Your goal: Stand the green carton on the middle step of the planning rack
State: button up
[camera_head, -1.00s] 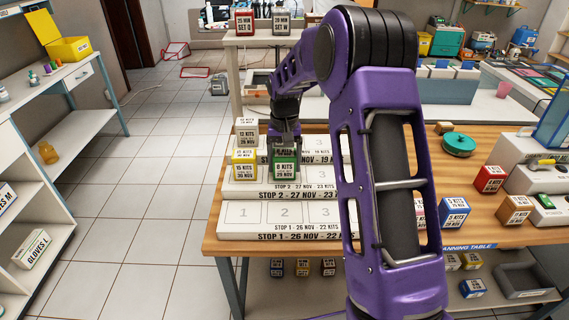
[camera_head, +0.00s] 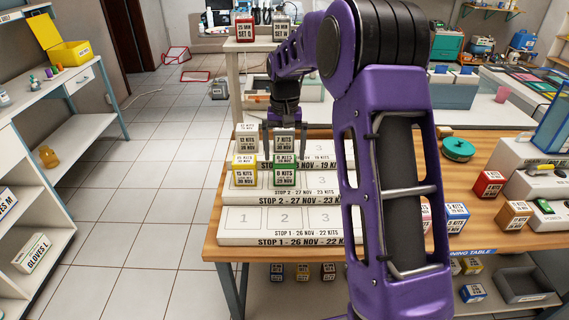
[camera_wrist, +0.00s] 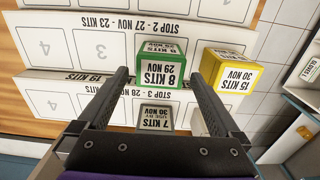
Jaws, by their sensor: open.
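The green carton (camera_head: 285,172), with a white label reading 8 KITS 29 NOV, stands upright on the middle step (camera_head: 330,193) of the planning rack, the step marked STOP 2. It stands on the second place, just right of a yellow carton (camera_head: 244,171), with a small gap. My gripper (camera_head: 285,150) is open and empty, above and behind the green carton. In the wrist view the green carton (camera_wrist: 160,62) shows between and beyond the two spread fingertips (camera_wrist: 157,78), and nothing is held.
Red (camera_head: 488,184), blue (camera_head: 453,214) and brown cartons (camera_head: 514,216) stand on the table at right. My arm hides the rack's right part.

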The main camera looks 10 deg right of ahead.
aim_at(284, 159)
notch_tip(284, 159, up, 6)
jog(key=shift+f, duration=0.1)
dwell(0.6)
